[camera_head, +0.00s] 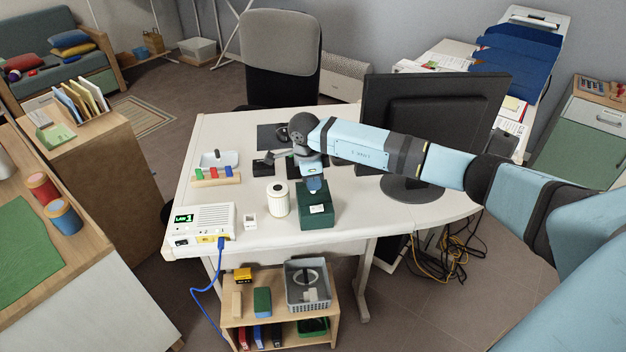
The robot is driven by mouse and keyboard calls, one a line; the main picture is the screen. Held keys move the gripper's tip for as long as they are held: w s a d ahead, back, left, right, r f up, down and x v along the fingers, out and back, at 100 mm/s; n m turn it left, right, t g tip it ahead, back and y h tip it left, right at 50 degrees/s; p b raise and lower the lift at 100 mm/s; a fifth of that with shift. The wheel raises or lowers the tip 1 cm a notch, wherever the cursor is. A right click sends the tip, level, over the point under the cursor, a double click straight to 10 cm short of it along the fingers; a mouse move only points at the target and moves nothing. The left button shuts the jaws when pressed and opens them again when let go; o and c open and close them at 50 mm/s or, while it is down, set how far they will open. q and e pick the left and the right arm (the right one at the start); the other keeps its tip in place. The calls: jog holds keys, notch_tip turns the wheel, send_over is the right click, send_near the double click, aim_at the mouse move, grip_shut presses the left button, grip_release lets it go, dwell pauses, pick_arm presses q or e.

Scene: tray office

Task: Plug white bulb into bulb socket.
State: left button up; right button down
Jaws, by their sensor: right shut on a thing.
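My right arm reaches in from the right across the desk. I cannot clearly see the white bulb anywhere. A small white block with a dark recess (250,221) stands near the desk's front edge, below the gripper in the picture; I cannot tell whether it is the bulb socket. My left gripper is not in view.
On the desk (345,215) are a white cylinder (278,198), a dark green box (317,212), a white device (210,221) with a blue cable, a coloured-block rack (215,178) and a grey tray (231,158). A monitor (432,115) stands at the right.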

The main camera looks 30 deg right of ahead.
jog(key=shift+f, duration=0.1)
dwell(0.3)
jog(key=c, duration=1)
grip_release()
jog(key=shift+r, duration=0.25)
jog(key=r, duration=0.4)
jog(key=a+r, duration=0.1)
jog(key=r, duration=0.8)
jog(key=shift+w+a+r+p, duration=0.1)
jog(key=shift+w+a+p, duration=0.15)
jog(key=shift+w+p, duration=0.15)
